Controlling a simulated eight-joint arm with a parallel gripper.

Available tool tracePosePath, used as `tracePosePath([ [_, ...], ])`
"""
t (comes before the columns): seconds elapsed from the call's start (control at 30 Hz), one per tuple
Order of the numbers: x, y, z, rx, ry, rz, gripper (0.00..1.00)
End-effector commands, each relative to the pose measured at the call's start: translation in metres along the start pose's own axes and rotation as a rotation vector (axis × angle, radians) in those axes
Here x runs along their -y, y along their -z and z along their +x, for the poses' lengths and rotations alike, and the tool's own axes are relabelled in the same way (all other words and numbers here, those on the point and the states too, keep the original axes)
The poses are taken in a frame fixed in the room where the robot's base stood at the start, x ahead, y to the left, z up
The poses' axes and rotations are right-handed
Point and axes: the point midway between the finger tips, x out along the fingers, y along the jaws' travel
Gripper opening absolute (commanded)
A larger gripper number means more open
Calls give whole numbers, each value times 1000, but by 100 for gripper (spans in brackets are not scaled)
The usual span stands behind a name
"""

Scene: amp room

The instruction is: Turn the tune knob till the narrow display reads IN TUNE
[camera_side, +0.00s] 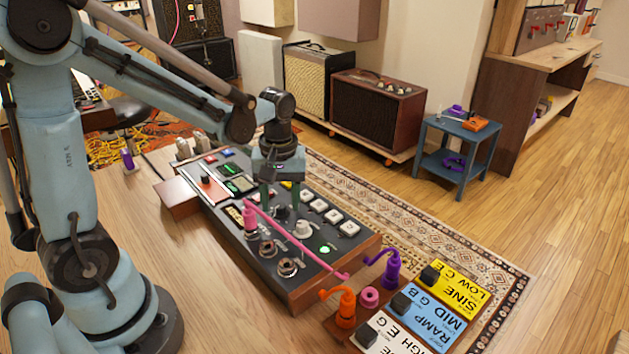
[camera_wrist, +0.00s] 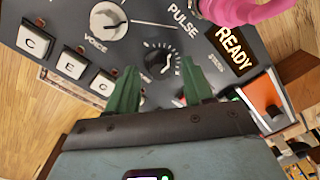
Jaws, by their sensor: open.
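A small black knob (camera_wrist: 158,62) with a white pointer line sits on the dark panel, ringed by tick marks; its label is too small to read. In the side view a dark knob (camera_side: 283,213) shows below my gripper (camera_side: 280,198). In the wrist view the two green fingers of my gripper (camera_wrist: 158,76) are open, one on either side of the black knob. I cannot tell whether they touch it. A small display (camera_wrist: 231,48) reads READY. In the side view a green-lit display (camera_side: 241,185) is too small to read. No IN TUNE text is legible.
A larger white VOICE knob (camera_wrist: 108,20) and white keys (camera_wrist: 73,62) lie beside the black knob. A pink cable (camera_side: 292,243) crosses the console (camera_side: 335,272). A green lamp (camera_side: 324,249) glows. Purple (camera_side: 391,268) and orange (camera_side: 346,308) plugs stand at the right.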

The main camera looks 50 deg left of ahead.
Motion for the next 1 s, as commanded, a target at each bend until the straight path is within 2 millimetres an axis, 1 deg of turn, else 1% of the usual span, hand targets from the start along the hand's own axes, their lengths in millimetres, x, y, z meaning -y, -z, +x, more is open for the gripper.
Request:
tracePosePath([
  [0.13, 0, 0, 5, 0, 0, 0, 52],
  [0.37, 0, 0, 5, 0, 0, 0, 52],
  [0.4, 0, 0, 5, 0, 0, 0, 50],
  [0.73, 0, 0, 5, 0, 0, 0, 0],
  [1.0, 0, 0, 5, -1, 0, 28, 0],
])
